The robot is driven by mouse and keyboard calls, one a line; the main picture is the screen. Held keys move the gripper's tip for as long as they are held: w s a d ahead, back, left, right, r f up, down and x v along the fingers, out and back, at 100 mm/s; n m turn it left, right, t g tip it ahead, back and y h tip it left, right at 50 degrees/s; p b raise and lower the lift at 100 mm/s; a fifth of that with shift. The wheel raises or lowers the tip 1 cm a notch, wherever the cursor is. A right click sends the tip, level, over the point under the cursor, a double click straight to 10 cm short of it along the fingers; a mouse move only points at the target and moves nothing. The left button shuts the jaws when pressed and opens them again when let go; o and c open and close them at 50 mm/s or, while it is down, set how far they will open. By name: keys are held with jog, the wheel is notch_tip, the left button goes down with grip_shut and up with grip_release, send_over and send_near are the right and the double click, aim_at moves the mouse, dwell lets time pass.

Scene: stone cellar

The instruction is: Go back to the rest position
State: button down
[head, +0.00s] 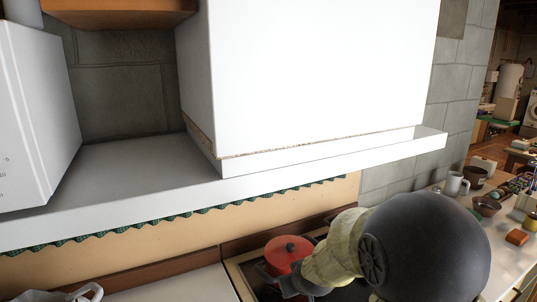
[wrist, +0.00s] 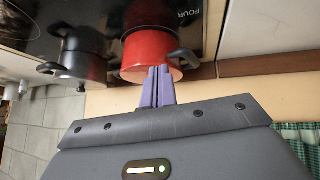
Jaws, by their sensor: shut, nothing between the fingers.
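My gripper (wrist: 158,88) shows in the wrist view with its two purple fingers together and nothing between them. The fingertips overlap the edge of a red pot (wrist: 146,50) with black handles; I cannot tell whether they touch it. In the head view my arm reaches over the stove at the lower right, and my gripper's fingers cannot be made out there. The red pot with its lid (head: 287,248) stands just left of my arm in that view.
A white shelf (head: 120,188) with green scalloped trim and a white cabinet (head: 310,75) hang above the stove. A dark pot (wrist: 85,55) stands beside the red one. A white mug (head: 457,184), a brown bowl (head: 487,206) and an orange block (head: 517,237) sit on the right counter.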

jog(key=s+d+m+g, duration=0.2)
jog(key=s+d, duration=0.2)
jog(key=s, duration=0.5)
jog(key=s+d+f+m+g+h, duration=0.1)
jog(key=s+d+m+g, duration=0.1)
jog(key=s, duration=0.8)
jog(key=shift+d+g+p, duration=0.45)
jog(key=shift+d+g, duration=0.15)
jog(key=shift+d, duration=0.3)
jog(key=shift+w, duration=0.15)
